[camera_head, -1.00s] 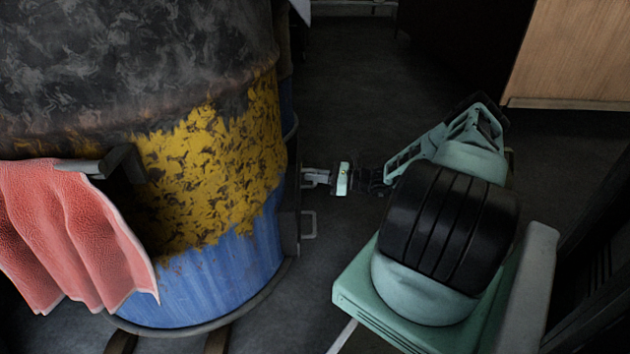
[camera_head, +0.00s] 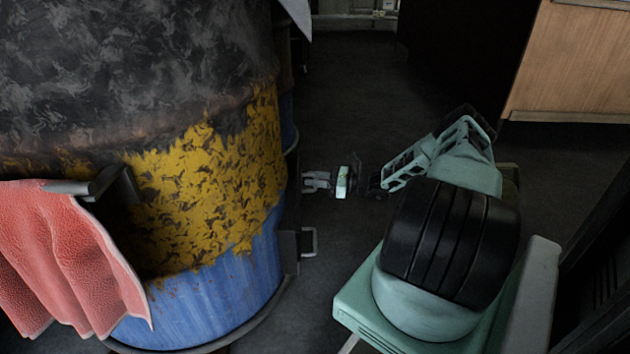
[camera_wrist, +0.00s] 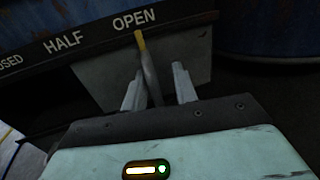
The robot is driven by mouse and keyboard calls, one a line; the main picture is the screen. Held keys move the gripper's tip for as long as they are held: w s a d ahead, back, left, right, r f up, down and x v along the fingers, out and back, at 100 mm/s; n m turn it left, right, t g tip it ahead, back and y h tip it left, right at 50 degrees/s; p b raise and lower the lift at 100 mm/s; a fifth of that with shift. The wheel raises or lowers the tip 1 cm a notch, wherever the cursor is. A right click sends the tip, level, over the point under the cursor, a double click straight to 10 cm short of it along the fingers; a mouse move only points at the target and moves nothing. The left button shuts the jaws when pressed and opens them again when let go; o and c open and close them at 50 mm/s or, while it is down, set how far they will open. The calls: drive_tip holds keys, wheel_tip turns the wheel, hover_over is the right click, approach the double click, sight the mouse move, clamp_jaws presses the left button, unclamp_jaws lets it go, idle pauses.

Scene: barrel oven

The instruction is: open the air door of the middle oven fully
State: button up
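The near oven is a barrel (camera_head: 215,300) with blue and yellow paint in the head view. In the wrist view a dark scale plate (camera_wrist: 85,45) reads CLOSED, partly cut off, HALF and OPEN. A thin pointer lever (camera_wrist: 146,65) with a yellow tip reaches up to the plate, its tip just below OPEN. My gripper (camera_wrist: 158,90) is open, its two fingers apart with the lever showing between them, nearer the left finger. I cannot tell whether they touch. In the head view my gripper (camera_head: 318,181) is beside the barrel's right side.
A metal loop handle (camera_head: 309,242) sticks out low on the barrel's right side. A red cloth (camera_head: 65,260) hangs over a bar at the left. Dark open floor (camera_head: 350,100) lies behind my gripper. A wooden cabinet (camera_head: 575,65) stands at the back right.

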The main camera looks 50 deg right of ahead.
drive_tip(key=shift+s, duration=0.1)
drive_tip(key=p+v, duration=0.4)
drive_tip(key=v, duration=0.8)
